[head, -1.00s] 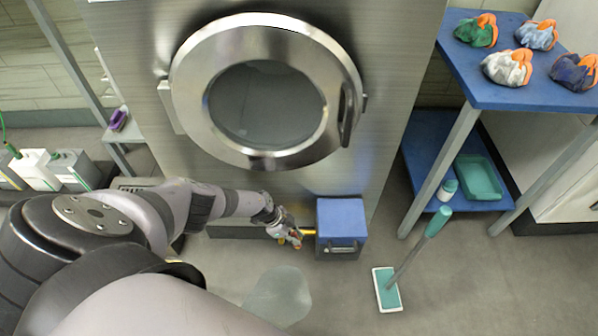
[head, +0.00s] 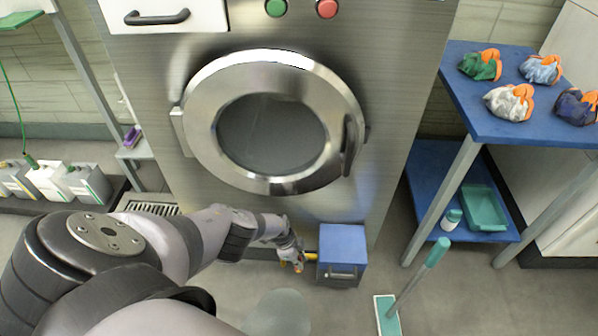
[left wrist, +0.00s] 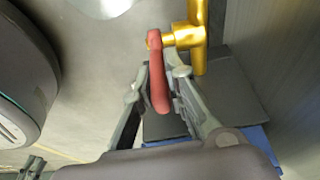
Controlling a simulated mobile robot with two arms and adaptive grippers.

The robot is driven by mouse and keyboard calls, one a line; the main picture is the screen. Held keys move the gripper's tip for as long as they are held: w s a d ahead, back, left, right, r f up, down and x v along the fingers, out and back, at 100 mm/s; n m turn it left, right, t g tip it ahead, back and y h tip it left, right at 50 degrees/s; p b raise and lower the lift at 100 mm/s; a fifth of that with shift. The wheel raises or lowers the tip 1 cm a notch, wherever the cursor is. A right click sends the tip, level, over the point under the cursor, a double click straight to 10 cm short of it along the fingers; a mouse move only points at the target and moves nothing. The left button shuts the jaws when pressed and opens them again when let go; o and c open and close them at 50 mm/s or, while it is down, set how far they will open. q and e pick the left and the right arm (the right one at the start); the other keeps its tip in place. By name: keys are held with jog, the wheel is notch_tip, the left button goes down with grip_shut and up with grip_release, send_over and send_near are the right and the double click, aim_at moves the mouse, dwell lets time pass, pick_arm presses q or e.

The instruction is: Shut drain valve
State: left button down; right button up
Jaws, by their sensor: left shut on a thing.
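The drain valve is low at the front of the steel washer (head: 390,60). In the left wrist view it shows as a brass-yellow body and pipe (left wrist: 198,35) with a red lever (left wrist: 158,75). My left gripper (head: 292,263) is at the valve, just left of a blue box (head: 342,245). In the left wrist view my left gripper (left wrist: 160,85) has its fingers on both sides of the red lever, shut on it. In the head view the valve is mostly hidden by the gripper.
A pale wet patch (head: 280,312) lies on the floor below the valve. A teal-headed mop (head: 388,315) stands right of the blue box. White jugs (head: 88,180) stand at left.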

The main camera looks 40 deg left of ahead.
pick_arm(q)
jog(key=c, duration=1.6)
grip_release()
jog(key=shift+w+a+r, duration=0.2)
jog(key=shift+r, duration=0.2)
jog(key=shift+s+a+r, duration=0.1)
jog(key=shift+a+r, duration=0.05)
jog(key=shift+r, duration=0.35)
jog(key=shift+s+r, duration=0.3)
jog(key=shift+r, duration=0.15)
jog(key=v, duration=0.9)
